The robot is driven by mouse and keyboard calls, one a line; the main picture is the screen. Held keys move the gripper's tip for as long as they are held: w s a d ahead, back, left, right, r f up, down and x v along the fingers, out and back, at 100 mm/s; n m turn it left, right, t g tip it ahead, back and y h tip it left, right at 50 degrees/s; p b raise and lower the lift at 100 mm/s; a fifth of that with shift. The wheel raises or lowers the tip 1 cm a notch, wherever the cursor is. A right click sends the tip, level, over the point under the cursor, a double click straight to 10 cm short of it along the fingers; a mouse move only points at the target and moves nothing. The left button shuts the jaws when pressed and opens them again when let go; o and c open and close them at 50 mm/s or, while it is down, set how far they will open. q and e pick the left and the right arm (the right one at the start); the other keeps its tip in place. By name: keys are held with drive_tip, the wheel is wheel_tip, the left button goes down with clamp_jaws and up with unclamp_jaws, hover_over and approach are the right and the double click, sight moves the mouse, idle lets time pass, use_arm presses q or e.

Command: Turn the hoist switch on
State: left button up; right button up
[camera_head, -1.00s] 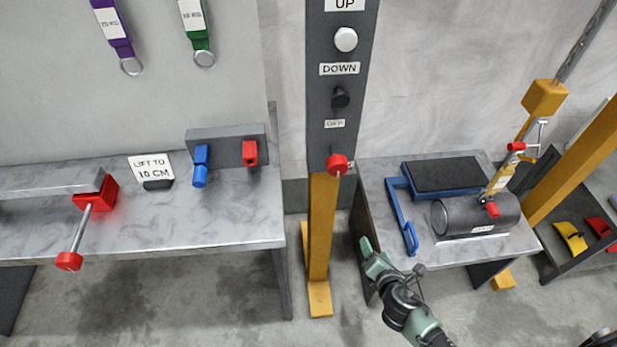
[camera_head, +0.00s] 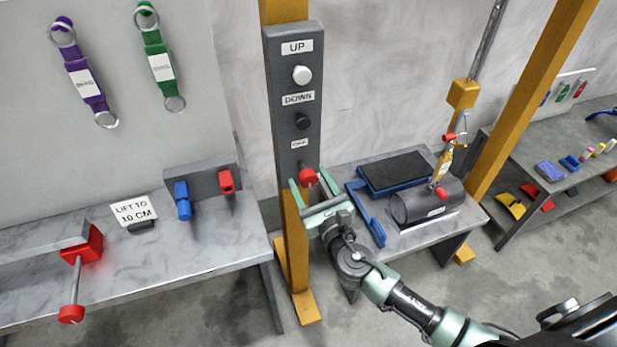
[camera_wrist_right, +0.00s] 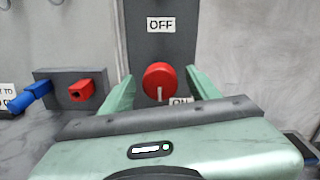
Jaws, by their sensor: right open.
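The hoist switch is a red round knob (camera_head: 307,175) on a short lever at the bottom of the dark control panel (camera_head: 283,133). An OFF label (camera_wrist_right: 161,25) sits above it and an ON label (camera_wrist_right: 181,101) below right, partly hidden by my gripper in the right wrist view. My right gripper (camera_head: 316,184) is open, with its green fingers on either side of the red knob (camera_wrist_right: 160,80). I cannot tell whether they touch it. The left gripper is not in view.
The panel also holds a white UP button (camera_head: 302,75) and a black DOWN button (camera_head: 303,121). A left workbench (camera_head: 220,240) has a red clamp. A right table (camera_head: 460,222) carries a dark cylinder (camera_head: 405,208) and a blue-framed black plate (camera_head: 395,172). A yellow post (camera_head: 530,90) stands right.

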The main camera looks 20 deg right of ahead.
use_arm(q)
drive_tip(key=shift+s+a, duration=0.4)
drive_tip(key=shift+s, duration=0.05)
use_arm(e)
drive_tip(key=shift+w, duration=0.45)
clamp_jaws()
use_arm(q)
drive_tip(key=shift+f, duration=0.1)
use_arm(e)
drive_tip(key=m+b, duration=0.2)
drive_tip(key=m, duration=0.2)
drive_tip(key=shift+f, duration=0.15)
drive_tip(key=m+b, duration=0.2)
drive_tip(key=m, duration=0.2)
drive_tip(key=shift+m, duration=0.3)
drive_tip(key=m+b, duration=0.1)
drive_tip(key=m, duration=0.4)
drive_tip(key=shift+m+b, duration=0.3)
drive_tip(key=shift+b, duration=0.05)
use_arm(q)
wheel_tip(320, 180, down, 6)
drive_tip(key=shift+b, duration=0.35)
use_arm(e)
drive_tip(key=shift+m+h, duration=0.3)
drive_tip(key=shift+m, duration=1.8)
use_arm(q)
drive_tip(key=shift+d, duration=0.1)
